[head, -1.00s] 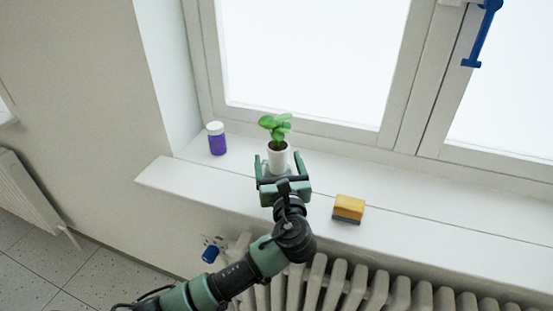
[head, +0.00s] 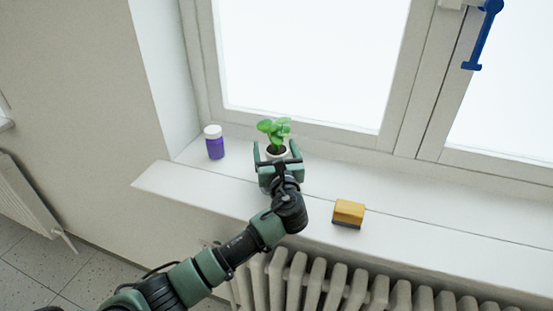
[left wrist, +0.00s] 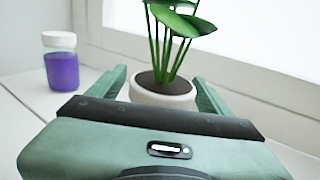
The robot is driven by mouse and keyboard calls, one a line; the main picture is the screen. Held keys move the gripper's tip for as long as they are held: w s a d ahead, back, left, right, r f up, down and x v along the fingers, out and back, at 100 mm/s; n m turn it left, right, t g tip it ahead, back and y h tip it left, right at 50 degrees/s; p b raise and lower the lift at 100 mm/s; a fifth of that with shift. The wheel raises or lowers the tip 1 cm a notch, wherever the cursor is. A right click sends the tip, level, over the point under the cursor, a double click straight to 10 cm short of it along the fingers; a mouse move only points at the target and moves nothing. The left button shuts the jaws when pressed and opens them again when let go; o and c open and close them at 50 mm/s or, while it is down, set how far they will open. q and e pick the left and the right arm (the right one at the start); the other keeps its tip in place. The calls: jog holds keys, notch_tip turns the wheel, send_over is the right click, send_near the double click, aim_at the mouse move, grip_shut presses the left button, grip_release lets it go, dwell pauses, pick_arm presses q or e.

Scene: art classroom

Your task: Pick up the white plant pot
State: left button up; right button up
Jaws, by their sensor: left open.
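The white plant pot (head: 277,155) holds dark soil and a green leafy plant (head: 274,128). It stands on the white windowsill (head: 420,228), close to the window frame. My left gripper (head: 277,150) is open, with one finger on each side of the pot. In the left wrist view the pot (left wrist: 163,95) sits between the two finger tips, and the gripper body hides its lower part. I cannot tell whether the fingers touch it. My right gripper is not in view.
A purple jar with a white lid (head: 214,142) stands left of the pot, and it also shows in the left wrist view (left wrist: 61,62). A yellow sponge (head: 348,212) lies to the right near the sill's front edge. A radiator (head: 330,290) is below the sill.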

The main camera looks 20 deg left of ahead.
pick_arm(q)
jog(key=c, duration=1.6)
grip_shut()
jog(key=shift+r, duration=0.15)
